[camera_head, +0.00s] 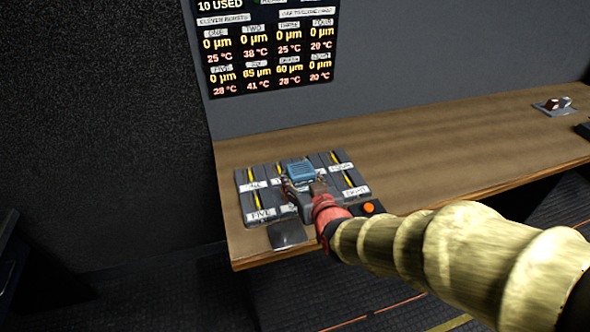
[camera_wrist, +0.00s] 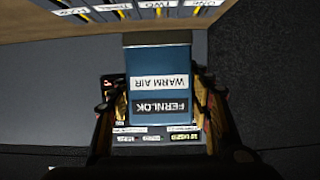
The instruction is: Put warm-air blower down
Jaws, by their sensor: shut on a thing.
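The warm-air blower (camera_head: 301,171) is a small blue box between the fingers of my gripper (camera_head: 301,188), over the labelled slotted panel (camera_head: 256,200) at the left end of the desk. In the wrist view the blower (camera_wrist: 159,75) shows its labels "WARM AIR" and "FERNLOK". My gripper (camera_wrist: 158,110) is shut on it, a finger on each side. The head view does not clearly show whether the blower touches the panel. My gripper and arm hide the panel's middle and part of its lower right.
The wooden desk (camera_head: 430,142) is bare from the panel toward the right. An orange button (camera_head: 368,208) sits right of the panel and a dark flat pad (camera_head: 287,234) at its front edge. A small two-part device (camera_head: 553,105) stands far right. A readout screen (camera_head: 265,45) hangs on the wall behind.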

